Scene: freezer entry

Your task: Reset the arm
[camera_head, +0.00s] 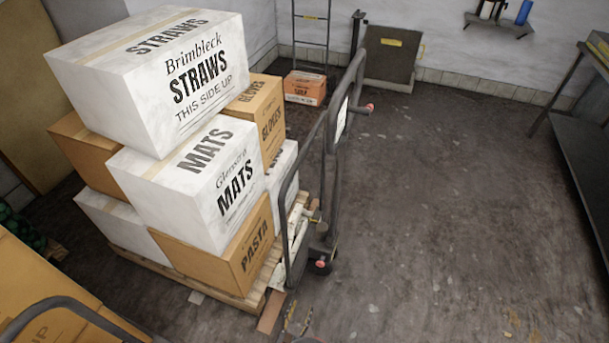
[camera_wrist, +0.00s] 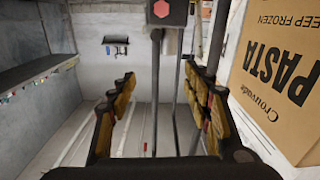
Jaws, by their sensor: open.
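My gripper (camera_wrist: 163,92) shows in the wrist view. Its two fingers, with yellow-brown ribbed pads, stand wide apart. A dark upright metal bar (camera_wrist: 155,95) shows in the gap between them; I cannot tell how far beyond the fingertips it is, and no grip on it is visible. A large brown PASTA box (camera_wrist: 275,75) fills the right side of that view, beside the right finger. In the head view I cannot make out my gripper clearly.
A pallet (camera_head: 150,262) on the left bears stacked boxes, with a white STRAWS box (camera_head: 150,85) on top. A dark metal handle frame (camera_head: 335,140) stands right beside it. A dark bench (camera_head: 580,150) stands at the right edge. The floor (camera_head: 450,190) between is clear.

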